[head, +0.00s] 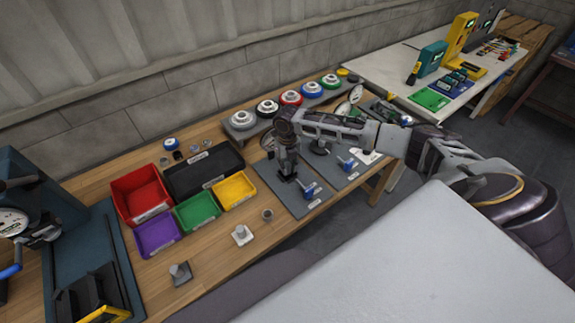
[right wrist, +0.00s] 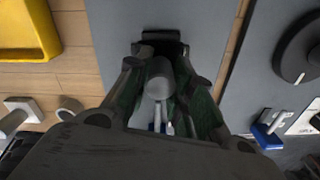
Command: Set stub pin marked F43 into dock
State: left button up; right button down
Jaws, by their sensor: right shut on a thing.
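My right gripper (head: 287,172) points down over the nearer grey plate (head: 268,172) on the wooden bench. In the right wrist view its fingers (right wrist: 160,85) are closed around a grey round pin (right wrist: 160,76), seen end-on. No marking can be read on it. A black block (right wrist: 160,42) shows just beyond the pin, above the grey plate (right wrist: 118,18); I cannot tell whether it is the dock or whether the pin touches it. A blue clamp (head: 311,191) stands on the plate just right of the gripper. My left gripper is out of view.
A pin on a white base (head: 241,235), a pin on a dark base (head: 180,272) and a small ring (head: 267,214) stand at the front. Red (head: 140,192), yellow (head: 233,190) and other bins lie left. A second plate with a blue clamp (head: 347,163) lies right.

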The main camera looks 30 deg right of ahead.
jog(key=shift+p, duration=0.4)
dwell(0.3)
jog(key=c, duration=1.2)
grip_release()
jog(key=shift+o, duration=0.2)
jog(key=shift+f, duration=0.1)
notch_tip(320, 180, up, 12)
